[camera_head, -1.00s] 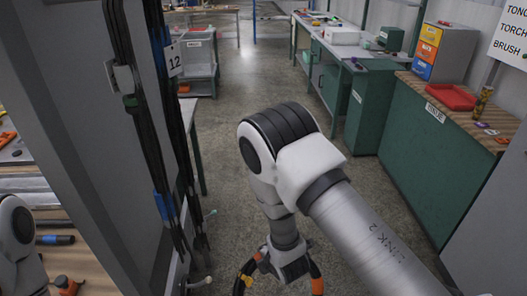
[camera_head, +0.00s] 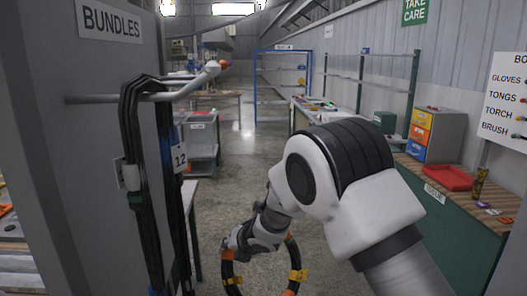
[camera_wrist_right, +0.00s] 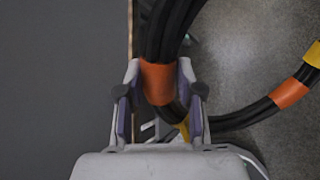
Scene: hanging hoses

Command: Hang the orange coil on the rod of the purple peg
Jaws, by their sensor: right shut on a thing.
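My right gripper (camera_head: 236,243) shows low in the middle of the head view. It holds a black hose coil (camera_head: 230,270) with orange and yellow bands, which hangs below it and runs off the bottom edge. In the right wrist view the fingers (camera_wrist_right: 160,100) are closed around the coil at an orange band (camera_wrist_right: 158,82). I cannot make out a purple peg in either view. A grey rod (camera_head: 105,98) with an orange-red tip sticks out from the grey panel on the left, and black hoses hang over it. My left gripper is not in view.
The grey panel (camera_head: 60,150) carries a BUNDLES sign (camera_head: 108,20). Black hoses (camera_head: 140,140) hang in front of it beside a tag marked 12. A green bench (camera_head: 460,235) with a red tray (camera_head: 447,178) stands on the right.

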